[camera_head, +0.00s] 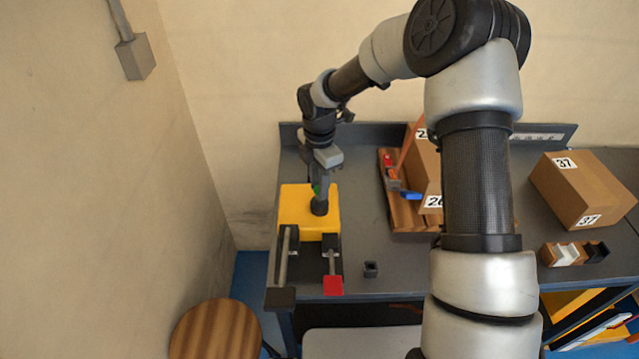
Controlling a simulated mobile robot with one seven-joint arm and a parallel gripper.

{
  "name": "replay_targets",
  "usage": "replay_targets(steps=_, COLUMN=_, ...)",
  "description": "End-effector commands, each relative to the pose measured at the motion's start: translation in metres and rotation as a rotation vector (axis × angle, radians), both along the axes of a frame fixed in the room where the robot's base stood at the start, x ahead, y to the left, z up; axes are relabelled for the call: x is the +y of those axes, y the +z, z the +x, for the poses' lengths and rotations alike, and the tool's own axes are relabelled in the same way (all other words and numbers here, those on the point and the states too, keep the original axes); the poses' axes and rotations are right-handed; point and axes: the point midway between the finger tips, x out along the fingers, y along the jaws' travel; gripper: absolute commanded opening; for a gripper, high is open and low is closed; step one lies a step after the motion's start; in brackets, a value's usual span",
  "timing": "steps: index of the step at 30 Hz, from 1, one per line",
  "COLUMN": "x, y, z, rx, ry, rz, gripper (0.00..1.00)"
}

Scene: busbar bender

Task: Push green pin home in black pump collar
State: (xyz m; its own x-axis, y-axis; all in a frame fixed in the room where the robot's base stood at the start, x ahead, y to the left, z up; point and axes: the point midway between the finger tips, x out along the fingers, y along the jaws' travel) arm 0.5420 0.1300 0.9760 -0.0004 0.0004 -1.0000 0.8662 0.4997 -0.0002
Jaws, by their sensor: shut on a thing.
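My gripper (321,180) points down over the yellow block (292,203) at the left end of the bench. It is shut on the green pin (316,189), which shows only as a small green patch at the fingers. The black collar (319,208) stands on the yellow block right below the fingertips. The gripper hides most of the pin, and I cannot tell how deep the pin sits in the collar.
Black bars (285,262) and a red-ended handle (333,285) extend forward from the yellow block. A small dark block (371,269) lies on the bench. A wooden tray (408,215) and cardboard boxes (583,187) stand right. A stool (216,330) is at front left.

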Motion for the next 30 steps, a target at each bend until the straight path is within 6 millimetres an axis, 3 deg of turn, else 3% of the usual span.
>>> replay_targets(steps=20, x=0.000, y=-0.018, z=0.000, rx=0.000, ry=0.000, rz=0.000, gripper=0.00)
replay_targets(steps=21, x=0.000, y=-0.017, z=0.000, rx=0.000, ry=0.000, rz=0.000, gripper=0.30)
replay_targets(steps=24, x=0.000, y=-0.017, z=0.000, rx=0.000, ry=0.000, rz=0.000, gripper=0.45)
replay_targets(steps=30, x=0.000, y=-0.016, z=0.000, rx=0.000, ry=0.000, rz=0.000, gripper=0.45)
